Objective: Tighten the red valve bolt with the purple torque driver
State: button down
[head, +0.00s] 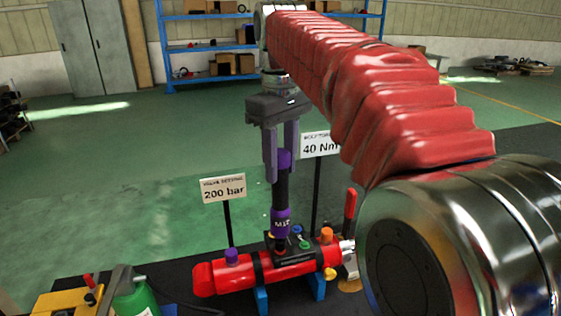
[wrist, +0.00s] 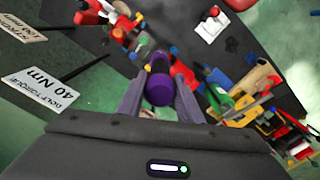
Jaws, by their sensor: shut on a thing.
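My gripper (head: 279,168) points down and is shut on the purple torque driver (head: 281,222). The driver has a black shaft with purple parts and stands about upright over the red cylinder (head: 219,278). Its lower end is at the dark valve block (head: 291,251) on top of the cylinder. A blue bolt and a green bolt (head: 305,244) show beside it on the block. I cannot make out the red valve bolt clearly, nor whether the driver tip touches it. In the wrist view the driver's purple top (wrist: 159,89) sits between the fingers and hides what is under it.
The cylinder rests on blue stands (head: 261,299). Signs reading 200 bar (head: 223,188) and 40 Nm (head: 321,146) stand on posts behind. A red-handled lever (head: 349,206) rises at the right. A yellow case (head: 62,302) and a green bottle (head: 136,297) are at the front left.

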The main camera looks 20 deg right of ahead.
jog(key=shift+f, duration=0.75)
dwell(3.4)
jog(key=shift+r, duration=0.2)
